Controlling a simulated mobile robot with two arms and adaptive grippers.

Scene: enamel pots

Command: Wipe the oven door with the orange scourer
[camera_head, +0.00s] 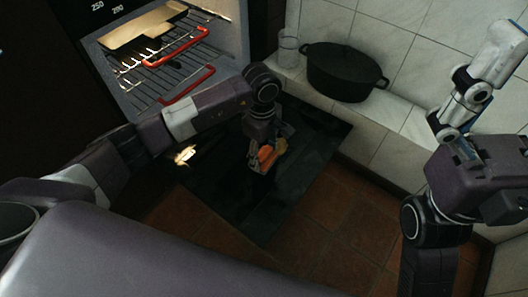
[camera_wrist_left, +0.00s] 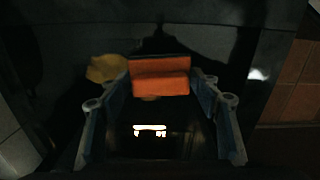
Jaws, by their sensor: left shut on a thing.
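The oven door (camera_head: 245,205) is a dark, glossy panel folded down flat below the open oven. My left gripper (camera_head: 262,158) is over the door and shut on the orange scourer (camera_head: 267,154). In the left wrist view, the orange scourer (camera_wrist_left: 160,77) sits between the fingertips, close over the dark door (camera_wrist_left: 190,45); whether it touches the door I cannot tell. A yellowish patch (camera_wrist_left: 106,68) lies on the door beside the scourer, and a small bit of the same colour shows at its lower edge. My right gripper (camera_head: 488,68) is at the upper right, away from the door; its fingers are unclear.
The open oven holds wire racks (camera_head: 150,75) with red edges and a tan tray (camera_head: 145,25). A black pot (camera_head: 343,72) and a clear glass (camera_head: 288,48) stand on the tiled ledge (camera_head: 400,115) at the right. Terracotta floor tiles (camera_head: 330,240) in front are clear.

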